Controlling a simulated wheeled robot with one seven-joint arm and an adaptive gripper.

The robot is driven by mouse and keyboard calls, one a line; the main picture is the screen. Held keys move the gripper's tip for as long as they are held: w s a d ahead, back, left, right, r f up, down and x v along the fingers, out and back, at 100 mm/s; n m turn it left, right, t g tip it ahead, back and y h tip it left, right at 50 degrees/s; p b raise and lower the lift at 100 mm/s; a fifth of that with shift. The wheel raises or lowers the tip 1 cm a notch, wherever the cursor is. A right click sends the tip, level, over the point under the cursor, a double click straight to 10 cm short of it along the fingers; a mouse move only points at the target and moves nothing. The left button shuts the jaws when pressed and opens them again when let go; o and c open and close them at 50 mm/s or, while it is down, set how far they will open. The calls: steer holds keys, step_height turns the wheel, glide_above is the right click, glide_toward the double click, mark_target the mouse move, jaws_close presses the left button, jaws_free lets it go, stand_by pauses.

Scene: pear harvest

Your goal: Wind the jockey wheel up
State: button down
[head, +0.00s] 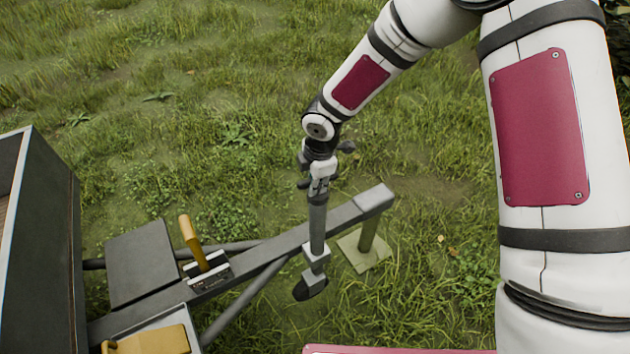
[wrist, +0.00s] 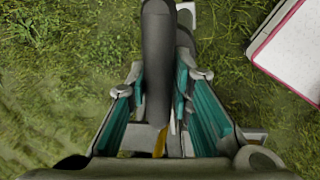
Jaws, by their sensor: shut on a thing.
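The jockey wheel stands upright at the side of the grey drawbar. Its grey tube (head: 317,222) and dark wheel (head: 310,288) show in the head view, the wheel low near the grass. My gripper (head: 320,165) is at the top of the tube, pointing down. In the wrist view my gripper (wrist: 163,85) has its teal-lined fingers on both sides of a dark grey rounded bar (wrist: 157,50), which looks like the wheel's crank handle. It is shut on it. The crank is mostly hidden by my gripper in the head view.
The drawbar (head: 290,240) ends in a block over a post on a square plate (head: 364,255). A lever with a yellow handle (head: 193,243) stands on the drawbar. The trailer box (head: 45,240) is at the left. Grass lies open behind.

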steer(key=shift+w+r+n, duration=0.1)
steer(key=shift+w+n, duration=0.05)
steer(key=shift+n, duration=0.65)
steer(key=c, duration=1.4)
jaws_free()
steer(key=shift+c, duration=0.2)
step_height(320, 180, up, 12)
steer(key=s+d, duration=0.1)
steer(key=s, duration=0.1)
steer(key=shift+d, duration=0.2)
